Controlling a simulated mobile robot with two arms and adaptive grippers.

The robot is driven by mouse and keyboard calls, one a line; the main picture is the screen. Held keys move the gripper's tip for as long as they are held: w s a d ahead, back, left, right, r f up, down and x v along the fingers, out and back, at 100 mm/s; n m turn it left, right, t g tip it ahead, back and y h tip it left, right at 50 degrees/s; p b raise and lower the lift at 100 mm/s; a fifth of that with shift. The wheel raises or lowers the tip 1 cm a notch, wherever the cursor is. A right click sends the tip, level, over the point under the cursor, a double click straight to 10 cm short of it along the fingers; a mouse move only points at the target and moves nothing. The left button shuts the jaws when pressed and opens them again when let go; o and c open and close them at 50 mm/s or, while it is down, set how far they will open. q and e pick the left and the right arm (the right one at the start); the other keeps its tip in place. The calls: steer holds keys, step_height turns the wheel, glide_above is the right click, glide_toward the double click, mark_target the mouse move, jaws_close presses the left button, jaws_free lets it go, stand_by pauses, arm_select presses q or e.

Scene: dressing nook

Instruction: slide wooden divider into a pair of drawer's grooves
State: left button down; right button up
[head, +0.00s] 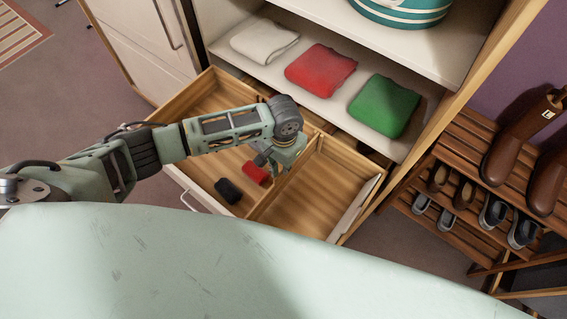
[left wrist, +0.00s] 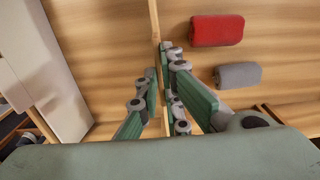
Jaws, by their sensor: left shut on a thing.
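A thin wooden divider (left wrist: 154,22) stands on edge inside the open wooden drawer (head: 183,98). In the head view the divider (head: 284,187) runs across the drawer and parts its right section from the rest. My left gripper (head: 277,164) is down in the drawer and shut on the divider. In the left wrist view its fingers (left wrist: 162,72) are on both sides of the strip. The grooves and the divider's lower edge are hidden, so I cannot tell how deep it sits. My right gripper is not in view.
A red roll (head: 255,172) and a dark roll (head: 228,191) lie left of the divider. A pale strip (head: 356,206) lies along the drawer's right side. Folded white, red (head: 320,70) and green (head: 384,105) cloths sit on the shelf above. A shoe rack (head: 480,170) stands at right.

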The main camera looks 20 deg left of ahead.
arm_select(q)
steer(key=shift+f, duration=0.2)
steer(key=c, duration=1.8)
jaws_free()
steer(key=shift+c, duration=0.2)
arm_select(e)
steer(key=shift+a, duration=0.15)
arm_select(q)
steer(key=shift+r, duration=0.1)
step_height(320, 180, up, 12)
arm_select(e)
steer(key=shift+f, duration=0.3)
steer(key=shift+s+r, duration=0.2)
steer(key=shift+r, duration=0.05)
